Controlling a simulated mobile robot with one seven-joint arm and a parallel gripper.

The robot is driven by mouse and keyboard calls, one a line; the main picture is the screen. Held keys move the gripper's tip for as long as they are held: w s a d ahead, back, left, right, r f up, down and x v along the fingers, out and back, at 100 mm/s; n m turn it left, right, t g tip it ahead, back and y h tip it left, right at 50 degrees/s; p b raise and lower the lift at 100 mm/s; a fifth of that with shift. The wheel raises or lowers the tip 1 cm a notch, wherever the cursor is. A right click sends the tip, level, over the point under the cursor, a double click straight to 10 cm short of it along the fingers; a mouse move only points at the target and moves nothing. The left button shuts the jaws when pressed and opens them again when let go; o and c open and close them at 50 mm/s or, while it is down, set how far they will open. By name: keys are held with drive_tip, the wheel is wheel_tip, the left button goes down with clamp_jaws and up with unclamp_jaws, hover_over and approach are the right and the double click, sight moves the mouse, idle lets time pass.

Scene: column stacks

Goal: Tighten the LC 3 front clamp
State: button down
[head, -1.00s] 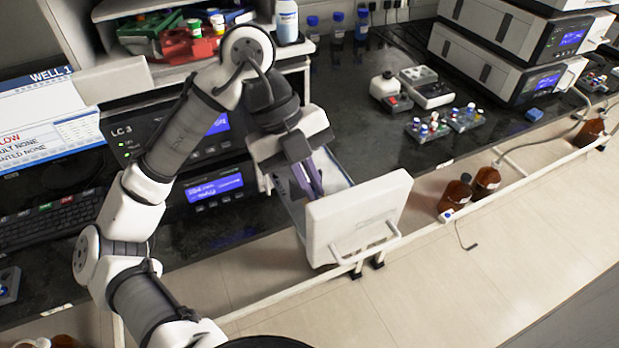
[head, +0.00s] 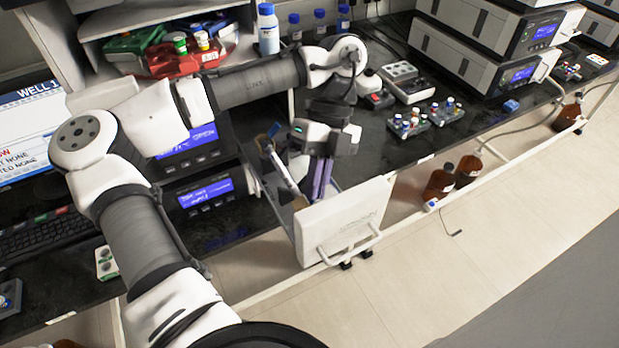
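The LC 3 stack stands at the left centre, with its lit blue screens (head: 205,191) facing front; its name label is hidden behind my arm in the head view now. Its white-fronted drawer (head: 345,222) is pulled out. A pale, slanted bar-like part with a blue top (head: 284,168) shows at the drawer's left side, left of my fingers. I cannot make out the front clamp itself. My gripper (head: 319,196) points down, its purple fingers over or inside the drawer behind the front panel. The fingers look close together; the tips and any contact are unclear.
Brown bottles (head: 439,184) stand right of the drawer near the bench edge. Vial racks (head: 410,124) and a white device (head: 408,80) sit on the black bench behind. More white instruments (head: 480,50) stand at the back right. A red tray (head: 186,59) is on the upper left shelf.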

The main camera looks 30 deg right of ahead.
drive_tip(key=shift+d+f+n+y, duration=0.3)
drive_tip(key=shift+d+y, duration=0.15)
drive_tip(key=shift+y, duration=0.5)
drive_tip(key=shift+d+f+n+y, duration=0.25)
drive_tip(key=shift+d+y, duration=0.15)
drive_tip(key=shift+y, duration=0.55)
drive_tip(key=c, duration=1.6)
unclamp_jaws()
